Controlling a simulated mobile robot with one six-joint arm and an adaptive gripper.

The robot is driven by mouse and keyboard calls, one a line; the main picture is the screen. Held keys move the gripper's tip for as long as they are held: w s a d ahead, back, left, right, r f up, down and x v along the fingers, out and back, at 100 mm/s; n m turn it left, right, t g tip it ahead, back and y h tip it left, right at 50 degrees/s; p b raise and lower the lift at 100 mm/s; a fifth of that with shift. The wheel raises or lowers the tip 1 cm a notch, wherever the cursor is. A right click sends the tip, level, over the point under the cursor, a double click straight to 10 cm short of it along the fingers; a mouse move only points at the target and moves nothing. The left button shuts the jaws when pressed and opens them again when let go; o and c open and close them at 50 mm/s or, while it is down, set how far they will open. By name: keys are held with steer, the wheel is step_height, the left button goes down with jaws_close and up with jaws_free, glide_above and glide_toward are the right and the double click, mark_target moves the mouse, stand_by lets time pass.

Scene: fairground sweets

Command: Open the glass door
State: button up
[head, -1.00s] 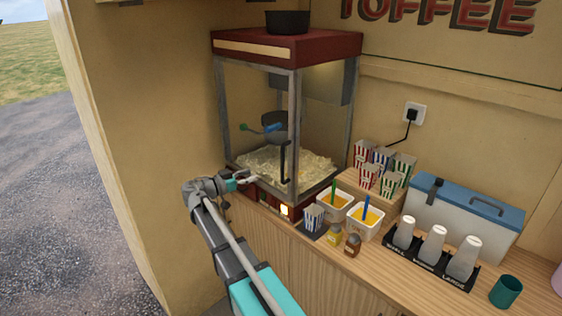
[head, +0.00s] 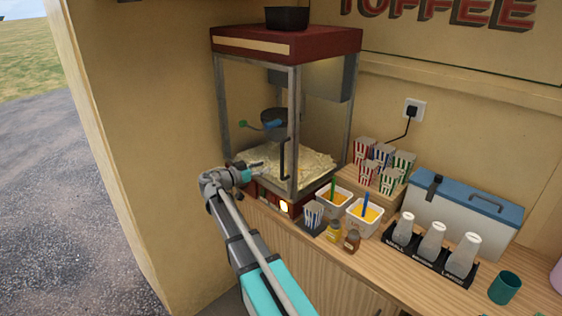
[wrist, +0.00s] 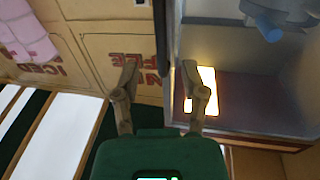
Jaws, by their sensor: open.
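The glass door (head: 250,98) is the front pane of a popcorn machine with a dark red top, and it looks closed. Its upright black handle (head: 284,158) is near the right-hand post. My gripper (head: 257,169) is in front of the lower part of the pane, to the left of the handle in the head view. In the wrist view, my gripper (wrist: 162,74) is open and empty, with its two fingers spread. A dark upright bar, which looks like the handle (wrist: 161,38), lies between the fingertips in the picture. I cannot tell its distance from them.
Popcorn (head: 295,165) and a dark kettle (head: 274,121) are inside the machine. A striped box (head: 314,214), sauce tubs (head: 364,217) and small bottles (head: 352,241) stand on the counter to the right. A side wall (head: 150,130) is at the left.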

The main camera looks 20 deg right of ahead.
mark_target(282, 160)
steer(key=d, duration=0.2)
steer(key=w+d, duration=0.1)
steer(key=d, duration=0.5)
steer(key=shift+w+d, duration=0.15)
steer(key=shift+c, duration=0.2)
jaws_close()
steer(key=shift+a, duration=0.2)
steer(key=shift+d, duration=0.1)
